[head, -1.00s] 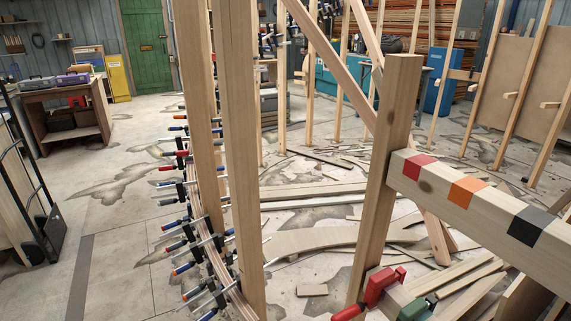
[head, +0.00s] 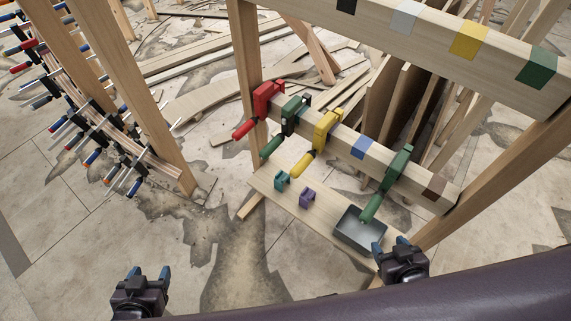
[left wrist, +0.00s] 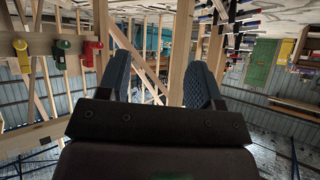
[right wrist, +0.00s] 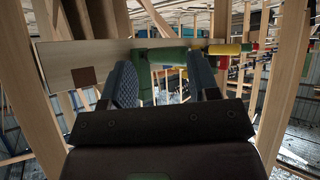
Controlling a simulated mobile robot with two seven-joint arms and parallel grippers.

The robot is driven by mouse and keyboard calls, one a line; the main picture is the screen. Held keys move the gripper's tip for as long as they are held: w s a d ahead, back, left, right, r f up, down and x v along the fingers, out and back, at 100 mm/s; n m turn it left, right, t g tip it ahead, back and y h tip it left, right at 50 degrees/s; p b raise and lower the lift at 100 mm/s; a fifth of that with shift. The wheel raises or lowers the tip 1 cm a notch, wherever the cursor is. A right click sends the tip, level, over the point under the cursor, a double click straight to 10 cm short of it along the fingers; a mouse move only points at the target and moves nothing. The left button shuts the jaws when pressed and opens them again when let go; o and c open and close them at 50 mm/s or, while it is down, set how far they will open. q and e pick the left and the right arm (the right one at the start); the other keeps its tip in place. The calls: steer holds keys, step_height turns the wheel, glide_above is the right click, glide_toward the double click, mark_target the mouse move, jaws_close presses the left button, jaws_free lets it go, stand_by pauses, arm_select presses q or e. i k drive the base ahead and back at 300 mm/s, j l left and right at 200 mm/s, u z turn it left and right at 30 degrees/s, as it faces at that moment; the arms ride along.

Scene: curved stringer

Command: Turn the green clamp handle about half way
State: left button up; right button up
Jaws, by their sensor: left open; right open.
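A green clamp (head: 397,168) sits on the wooden rail at its right part, its green handle (head: 371,208) hanging down toward me over a dark tray. In the right wrist view the green clamp (right wrist: 162,55) shows ahead, between the fingertips. A darker green clamp (head: 293,115) with a green handle (head: 271,146) sits further left, between a red clamp (head: 266,98) and a yellow clamp (head: 324,130). My right gripper (head: 391,243) is open and empty, below the green handle and apart from it. My left gripper (head: 149,275) is open and empty at lower left, away from the clamps.
The lower rail (head: 385,160) carries blue and brown patches; an upper rail (head: 430,45) crosses above. A board below holds a dark tray (head: 345,232), a teal piece (head: 281,181) and a purple piece (head: 306,197). Posts flank the rails. Many clamps line the curved stringer (head: 130,150) at left.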

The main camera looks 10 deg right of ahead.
mark_target(266, 152)
steer(key=j+z, duration=0.15)
steer(key=j, duration=0.8)
steer(key=j+z, duration=0.15)
steer(key=j, duration=0.8)
steer(key=k+j+z, duration=0.15)
steer(key=j, duration=0.8)
